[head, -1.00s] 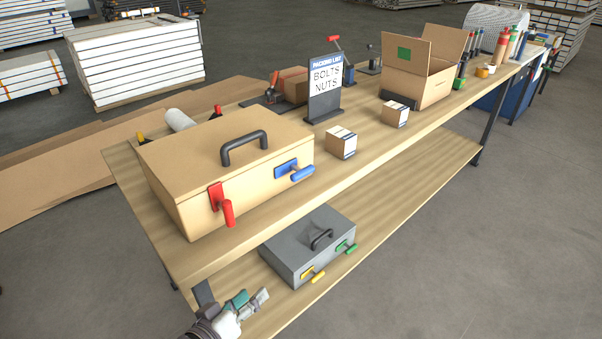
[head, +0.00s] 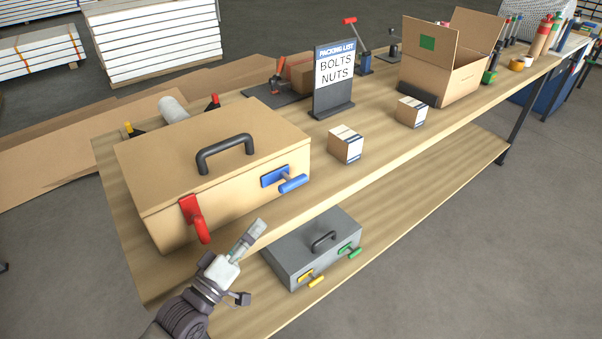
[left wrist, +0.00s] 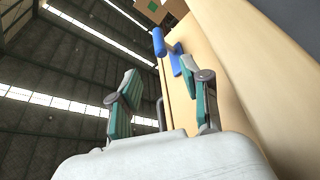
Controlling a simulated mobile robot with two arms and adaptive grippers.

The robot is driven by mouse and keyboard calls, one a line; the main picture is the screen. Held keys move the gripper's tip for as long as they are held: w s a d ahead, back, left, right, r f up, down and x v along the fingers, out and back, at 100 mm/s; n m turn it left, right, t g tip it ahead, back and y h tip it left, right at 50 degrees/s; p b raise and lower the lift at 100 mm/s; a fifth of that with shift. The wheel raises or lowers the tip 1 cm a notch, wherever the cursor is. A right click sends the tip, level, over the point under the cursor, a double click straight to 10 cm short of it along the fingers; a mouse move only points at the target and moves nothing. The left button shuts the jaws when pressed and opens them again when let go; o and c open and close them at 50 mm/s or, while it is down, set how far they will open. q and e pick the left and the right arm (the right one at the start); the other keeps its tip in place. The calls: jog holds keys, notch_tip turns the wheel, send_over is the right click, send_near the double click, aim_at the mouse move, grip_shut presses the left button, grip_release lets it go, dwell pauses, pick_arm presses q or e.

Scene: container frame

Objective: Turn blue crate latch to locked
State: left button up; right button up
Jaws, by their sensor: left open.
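The tan crate (head: 190,165) stands on the tabletop with a black handle on its lid. On its front is the blue latch (head: 292,183), a blue plate with a blue handle sticking out, tilted up to the right. A red latch (head: 195,219) is to its left, its handle hanging down. My left gripper (head: 254,233) is in front of the crate at the table edge, below and left of the blue latch, and not touching it. In the left wrist view the blue latch (left wrist: 159,42) shows beyond the gripper's spread fingers (left wrist: 160,98). My right gripper is not in view.
A grey case (head: 300,245) with yellow and green latches sits on the lower shelf. On the tabletop are a packing list sign (head: 335,80), two small boxes (head: 346,145) and an open carton (head: 445,75). The floor in front is clear.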

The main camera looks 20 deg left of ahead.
aim_at(287, 191)
pick_arm(q)
jog(key=x, duration=0.4)
jog(key=shift+w+r+p, duration=0.15)
jog(key=shift+r+p, duration=0.1)
jog(key=shift+p, duration=0.1)
jog(key=p+x, duration=0.1)
jog(key=x, duration=0.7)
jog(key=shift+f, duration=0.1)
jog(key=shift+w+d, duration=0.25)
jog(key=shift+w, duration=0.5)
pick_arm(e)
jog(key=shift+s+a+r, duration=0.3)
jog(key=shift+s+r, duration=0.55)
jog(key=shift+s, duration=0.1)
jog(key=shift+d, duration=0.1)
